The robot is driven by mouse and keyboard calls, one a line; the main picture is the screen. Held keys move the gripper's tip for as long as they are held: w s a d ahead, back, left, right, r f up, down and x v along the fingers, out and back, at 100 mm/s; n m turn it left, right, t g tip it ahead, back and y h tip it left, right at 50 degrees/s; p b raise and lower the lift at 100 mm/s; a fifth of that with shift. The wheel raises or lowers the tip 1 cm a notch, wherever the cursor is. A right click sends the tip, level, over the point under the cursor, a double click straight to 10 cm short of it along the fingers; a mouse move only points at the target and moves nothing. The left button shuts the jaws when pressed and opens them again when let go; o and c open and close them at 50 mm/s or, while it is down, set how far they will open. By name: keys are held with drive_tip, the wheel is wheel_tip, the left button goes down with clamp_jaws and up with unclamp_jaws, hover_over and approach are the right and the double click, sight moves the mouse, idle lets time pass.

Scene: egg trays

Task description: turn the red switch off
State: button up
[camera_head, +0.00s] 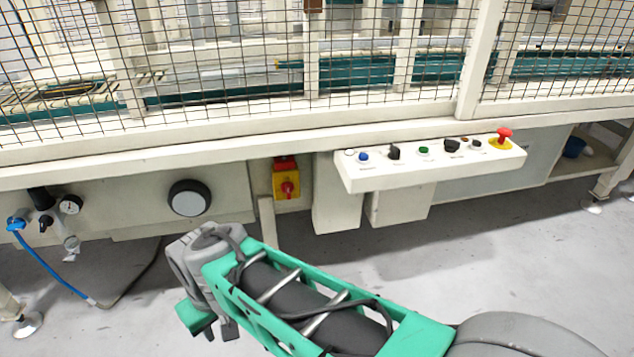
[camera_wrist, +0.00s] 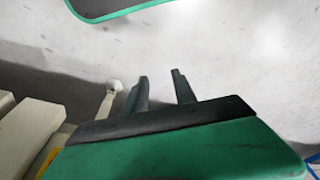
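The red switch (camera_head: 288,188) is a red rotary knob on a yellow plate, with a red part above it. It is mounted below the machine's long cream beam, left of the control panel. Its on or off position is too small to tell. My gripper (camera_head: 218,331) is in front of and below the switch, to its left in the head view, apart from it and pointing down. In the wrist view, my gripper (camera_wrist: 160,76) shows two dark fingers with a gap between them and nothing held. The switch knob is not visible in the wrist view.
A cream control panel (camera_head: 430,174) with several buttons and a red mushroom button (camera_head: 504,134) juts out right of the switch. A round black dial (camera_head: 189,198) and a gauge (camera_head: 71,205) are to the left. A cream post (camera_head: 267,222) stands below the switch. Grey floor is open in front.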

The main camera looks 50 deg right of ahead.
drive_tip(key=w+f+m+t+y+p, duration=0.1)
drive_tip(key=w+f+m+t+y, duration=0.25)
drive_tip(key=w+m, duration=0.6)
drive_tip(key=w+d+r+m+t+p, duration=0.1)
drive_tip(key=w+d+m+t, duration=0.2)
drive_tip(key=w+m, duration=0.15)
drive_tip(key=w+d+r+m+t, duration=0.1)
drive_tip(key=w+d+m+t, duration=0.25)
drive_tip(key=w, duration=0.25)
drive_tip(key=m+t+h+p, duration=0.35)
drive_tip(key=m+h, duration=1.05)
drive_tip(key=m, duration=1.1)
approach(289, 189)
drive_tip(key=shift+g, duration=0.35)
drive_tip(key=x, duration=0.5)
drive_tip(key=r+x, duration=0.1)
drive_tip(key=x, duration=0.1)
drive_tip(key=shift+w+p, duration=0.35)
drive_tip(key=shift+w, duration=0.05)
drive_tip(key=shift+w+d+f, duration=0.2)
drive_tip(key=shift+w+d, duration=0.1)
drive_tip(key=shift+w, duration=0.05)
